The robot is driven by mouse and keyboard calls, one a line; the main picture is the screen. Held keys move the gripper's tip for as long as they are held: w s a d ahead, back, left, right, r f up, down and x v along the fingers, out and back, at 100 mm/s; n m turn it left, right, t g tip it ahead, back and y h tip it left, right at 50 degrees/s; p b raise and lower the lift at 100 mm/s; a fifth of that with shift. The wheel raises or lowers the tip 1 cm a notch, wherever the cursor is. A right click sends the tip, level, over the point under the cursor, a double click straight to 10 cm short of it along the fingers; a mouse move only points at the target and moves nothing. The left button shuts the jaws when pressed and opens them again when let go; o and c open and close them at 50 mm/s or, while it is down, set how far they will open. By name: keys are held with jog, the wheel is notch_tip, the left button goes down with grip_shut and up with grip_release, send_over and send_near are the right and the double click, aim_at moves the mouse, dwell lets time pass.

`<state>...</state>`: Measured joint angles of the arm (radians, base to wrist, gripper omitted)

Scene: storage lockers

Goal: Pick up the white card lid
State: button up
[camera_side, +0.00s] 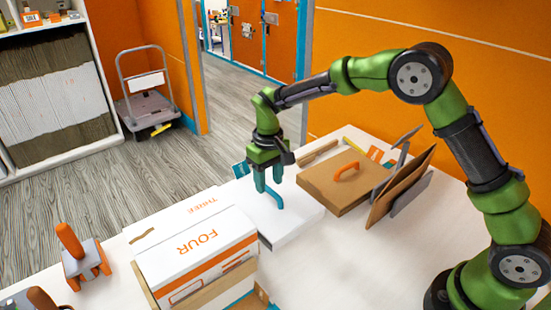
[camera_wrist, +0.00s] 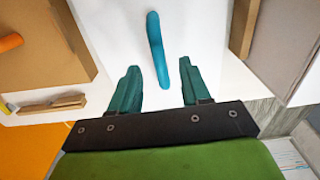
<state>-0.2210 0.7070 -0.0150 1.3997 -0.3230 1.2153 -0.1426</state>
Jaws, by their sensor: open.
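The white card lid (camera_side: 285,222) lies on the white table in the middle of the side view, with a blue-teal handle (camera_side: 273,193) on its top. In the wrist view the white lid (camera_wrist: 110,32) fills the upper middle, and its handle (camera_wrist: 157,50) runs lengthwise, slightly tilted. My gripper (camera_side: 268,184) is above the lid at its handle, pointing down. In the wrist view my gripper (camera_wrist: 158,82) has its two teal fingers apart, one to each side of the handle's line, with nothing held between them. I cannot tell the exact height of the fingertips over the lid.
A brown card lid (camera_side: 335,185) with an orange handle lies just right. A white box marked FOUR (camera_side: 195,250) stands at the front left. Tape dispensers (camera_side: 83,255) sit further left. A trolley (camera_side: 150,105) stands on the floor.

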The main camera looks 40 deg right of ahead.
aim_at(270, 188)
notch_tip(270, 188, down, 3)
jog(key=shift+s+f, duration=0.15)
jog(key=shift+f, duration=0.05)
jog(key=shift+c, duration=0.2)
grip_shut()
jog(key=shift+r, duration=0.1)
